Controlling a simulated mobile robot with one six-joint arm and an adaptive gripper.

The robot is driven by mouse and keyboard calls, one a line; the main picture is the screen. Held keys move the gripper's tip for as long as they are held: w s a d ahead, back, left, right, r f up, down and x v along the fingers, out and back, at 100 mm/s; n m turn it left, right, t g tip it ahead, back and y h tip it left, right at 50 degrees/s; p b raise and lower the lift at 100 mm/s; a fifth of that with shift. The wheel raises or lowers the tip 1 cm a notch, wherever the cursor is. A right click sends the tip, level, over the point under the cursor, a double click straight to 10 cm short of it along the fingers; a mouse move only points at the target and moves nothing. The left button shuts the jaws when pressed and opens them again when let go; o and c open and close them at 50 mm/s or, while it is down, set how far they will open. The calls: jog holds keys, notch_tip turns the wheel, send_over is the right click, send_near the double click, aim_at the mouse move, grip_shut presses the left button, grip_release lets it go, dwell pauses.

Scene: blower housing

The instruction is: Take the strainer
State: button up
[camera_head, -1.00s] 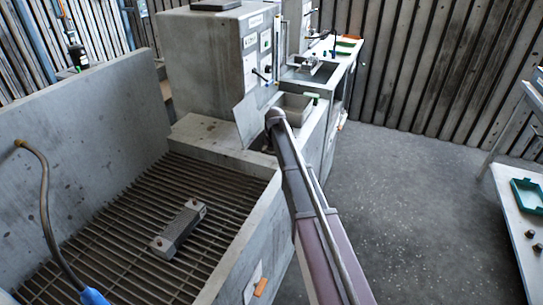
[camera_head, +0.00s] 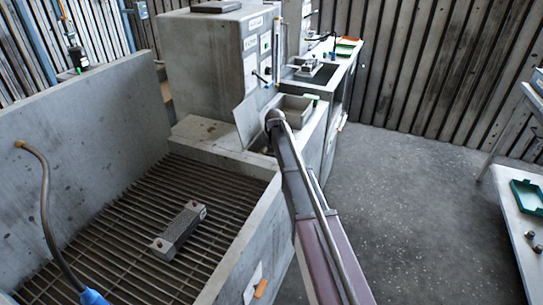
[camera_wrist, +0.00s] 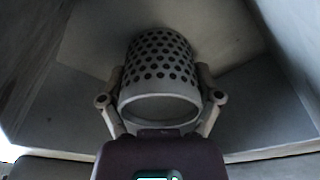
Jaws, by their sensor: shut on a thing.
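The strainer (camera_wrist: 161,70) is a pale grey cylinder with rows of dark round holes and a plain rim, seen in the wrist view. My gripper (camera_wrist: 161,90) has one finger on each side of it and is shut on it. The strainer's rim faces the wrist camera. Grey sloping walls surround it on both sides. In the head view my arm reaches toward the grey machine, and neither the gripper tips nor the strainer can be made out there.
A grated basin (camera_head: 110,225) on the left holds a grey metal block (camera_head: 180,230). A tall grey machine housing (camera_head: 210,60) stands behind it, with an open grey bin (camera_head: 293,108) beside my arm. A table with a green tray (camera_head: 527,196) is at right. The floor between is clear.

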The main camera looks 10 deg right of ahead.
jog(key=shift+r+p, duration=0.5)
jog(key=shift+p, duration=0.15)
jog(key=shift+c, duration=0.5)
notch_tip(320, 180, up, 9)
jog(key=p, duration=0.8)
jog(key=shift+p, duration=0.4)
jog(key=shift+r, duration=0.15)
